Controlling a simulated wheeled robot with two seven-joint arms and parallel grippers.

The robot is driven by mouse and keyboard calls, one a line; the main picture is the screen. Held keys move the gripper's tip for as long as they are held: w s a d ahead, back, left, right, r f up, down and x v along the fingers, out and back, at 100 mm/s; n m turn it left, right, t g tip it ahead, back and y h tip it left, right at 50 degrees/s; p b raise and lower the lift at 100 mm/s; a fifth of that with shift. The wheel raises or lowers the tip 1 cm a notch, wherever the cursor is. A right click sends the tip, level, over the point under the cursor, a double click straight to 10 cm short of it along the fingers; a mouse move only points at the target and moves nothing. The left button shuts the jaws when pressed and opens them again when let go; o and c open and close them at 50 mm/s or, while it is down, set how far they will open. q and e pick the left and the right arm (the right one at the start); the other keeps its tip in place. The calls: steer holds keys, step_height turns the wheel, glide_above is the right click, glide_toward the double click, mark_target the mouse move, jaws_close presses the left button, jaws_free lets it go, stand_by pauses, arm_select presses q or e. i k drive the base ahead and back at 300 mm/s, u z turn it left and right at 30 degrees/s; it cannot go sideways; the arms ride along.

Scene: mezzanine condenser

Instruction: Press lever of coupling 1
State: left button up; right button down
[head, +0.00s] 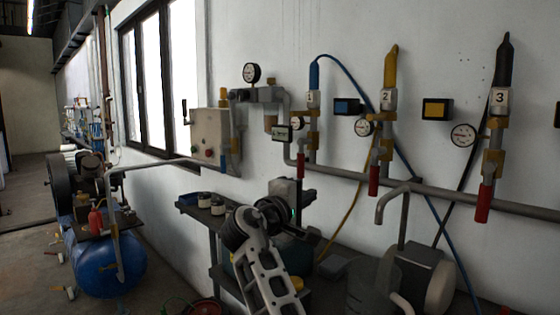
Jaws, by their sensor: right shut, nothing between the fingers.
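Coupling 1 (313,122) hangs on the white wall, with a white tag marked 1, a blue hose end on top and brass-coloured fittings. Its red lever (301,159) points down at the lower end, and only its upper part shows. My right gripper (299,184) comes up from the bottom of the head view and is shut and empty. Its dark fingers point up just below the red lever and overlap its lower end in the picture. I cannot tell whether they touch. My left gripper is not in view.
Coupling 2 (387,122) with a yellow hose and coupling 3 (496,130) with a black hose hang to the right. A grey pipe (430,190) runs along the wall. A dark bench (194,210) stands below, and a blue compressor tank (105,265) at left.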

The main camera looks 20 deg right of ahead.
mark_target(300, 160)
steer(key=i, duration=0.9)
